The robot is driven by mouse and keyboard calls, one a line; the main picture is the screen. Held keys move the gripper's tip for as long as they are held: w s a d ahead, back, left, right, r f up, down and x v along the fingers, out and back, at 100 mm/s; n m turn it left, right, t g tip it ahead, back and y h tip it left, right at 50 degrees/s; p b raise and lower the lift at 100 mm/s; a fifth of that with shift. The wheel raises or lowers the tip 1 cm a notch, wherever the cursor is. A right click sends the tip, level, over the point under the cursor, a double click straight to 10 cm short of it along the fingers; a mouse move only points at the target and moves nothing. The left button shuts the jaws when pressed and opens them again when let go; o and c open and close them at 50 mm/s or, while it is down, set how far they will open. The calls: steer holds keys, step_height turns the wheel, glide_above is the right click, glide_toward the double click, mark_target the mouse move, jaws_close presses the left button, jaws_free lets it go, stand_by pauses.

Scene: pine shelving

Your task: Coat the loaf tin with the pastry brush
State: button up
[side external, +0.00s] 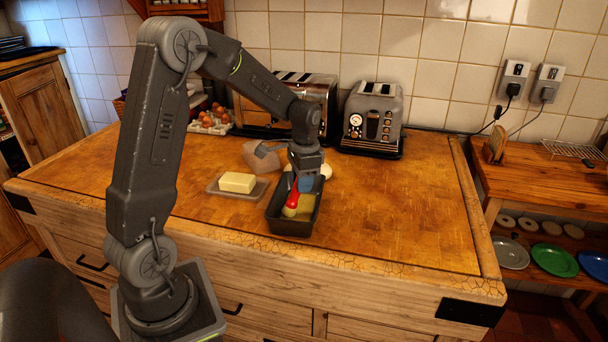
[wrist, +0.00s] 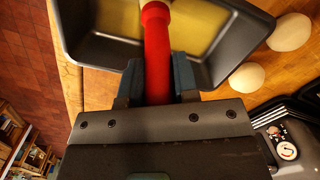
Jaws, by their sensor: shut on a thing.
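The dark grey loaf tin (side external: 288,228) stands on the wooden worktop, below my gripper (side external: 303,182). My gripper is shut on the red handle of the pastry brush (side external: 292,198), which slants down into the tin. In the wrist view the red handle of the brush (wrist: 157,50) passes between the two fingers of my gripper (wrist: 157,82). The tin (wrist: 92,47) lies beneath it, with a yellow layer over part of its floor. The brush's bristles are mostly out of sight in the wrist view. I cannot tell whether they touch the tin.
A butter block (side external: 237,182) sits on a shallow tray (side external: 214,189) left of the tin. A translucent box-like cover (side external: 255,156) stands behind it. Pale round balls (wrist: 290,31) lie beside the tin. Two toasters (side external: 372,118) and eggs (side external: 208,120) stand behind. The worktop's right side is clear.

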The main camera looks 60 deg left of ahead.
steer(key=shift+s+d, duration=1.75)
steer(key=shift+d, duration=0.4)
steer(key=shift+w+a, duration=4.5)
steer(key=shift+a, duration=1.05)
steer(key=w+d, duration=0.2)
steer(key=w, duration=0.1)
steer(key=shift+d, duration=0.4)
steer(key=shift+s+d, duration=1.5)
steer(key=shift+d, duration=0.35)
steer(key=shift+s+d, duration=1.55)
steer(key=shift+d, duration=0.25)
steer(key=shift+s+d, duration=1.5)
steer(key=shift+d, duration=0.35)
step_height(320, 180, up, 8)
steer(key=shift+a, duration=0.1)
steer(key=shift+s+d+f, duration=0.15)
steer(key=shift+d+f, duration=0.05)
steer(key=shift+f, duration=0.15)
